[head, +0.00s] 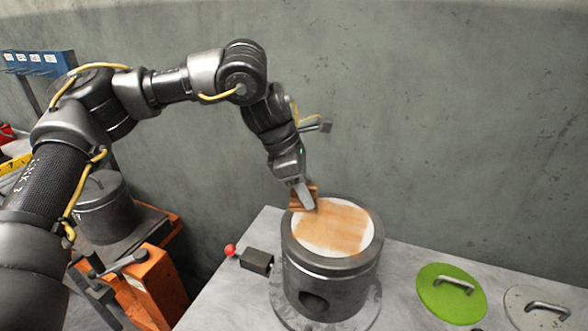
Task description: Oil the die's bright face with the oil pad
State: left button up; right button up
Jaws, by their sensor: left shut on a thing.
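The die (325,284) is a dark steel cylinder standing on the grey table. Its round top, the bright face (367,232), is whitish at the rim with a broad orange-brown oiled band across its middle. My left gripper (304,199) is over the face's upper left edge and is shut on the oil pad (297,203), a small brown block. The pad is at the face, partly hidden by the fingers; I cannot tell if it touches. My right gripper is not in view.
A green disc (451,293) with a handle and a grey disc (538,309) with a handle lie at the right. A black box (257,261) with a red-knobbed lever (231,250) is left of the die. An orange stand (152,289) carries another dark cylinder (105,208).

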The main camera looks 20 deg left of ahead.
pick_arm(q)
notch_tip(320, 180, up, 2)
jog(key=shift+r+p, duration=0.2)
jog(key=shift+p, duration=0.1)
jog(key=shift+d+r+p, duration=0.2)
jog(key=shift+r+p, duration=0.75)
jog(key=shift+r, duration=0.15)
notch_tip(320, 180, up, 3)
jog(key=shift+a+f+p, duration=0.1)
jog(key=shift+p, duration=1.05)
jog(key=shift+r, duration=0.35)
